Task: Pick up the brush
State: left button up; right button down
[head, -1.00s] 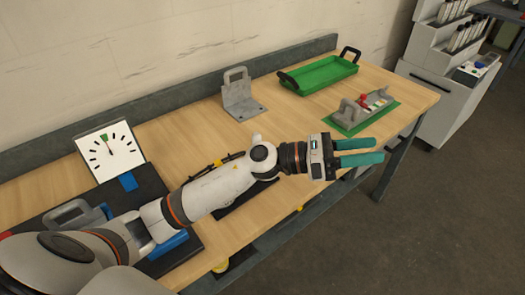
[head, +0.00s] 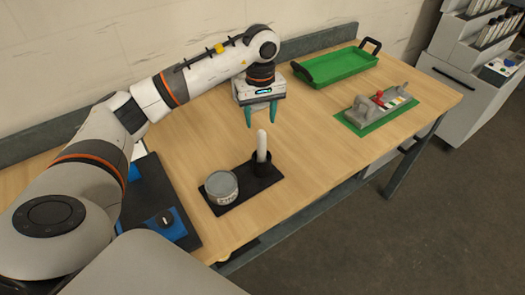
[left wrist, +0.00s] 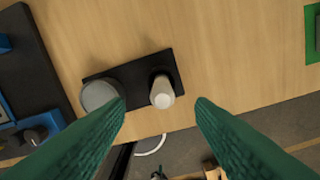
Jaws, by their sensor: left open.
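The brush (head: 261,146) stands upright in a dark holder (head: 262,168) on a black mat (head: 237,198); only its pale handle shows, and the bristle end is hidden in the holder. In the left wrist view the brush handle (left wrist: 162,92) is seen from above, between the finger lines and beyond the tips. My left gripper (head: 261,115) is open and empty, pointing down above the table, behind and above the brush. Its green fingers also show in the left wrist view (left wrist: 160,104). My right gripper is not in view.
A grey tin (head: 221,187) stands left of the brush on the same mat. A green tray (head: 337,68) lies at the back, and a grey fixture on a green mat (head: 377,108) at the right. The table between is bare wood.

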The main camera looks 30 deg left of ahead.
aim_at(261, 131)
pick_arm(q)
notch_tip(261, 131, down, 3)
jog(key=shift+p, duration=0.4)
notch_tip(261, 131, down, 5)
jog(key=p, duration=0.3)
jog(key=shift+d, duration=0.15)
jog(key=shift+f, duration=0.2)
jog(key=c, duration=1.1)
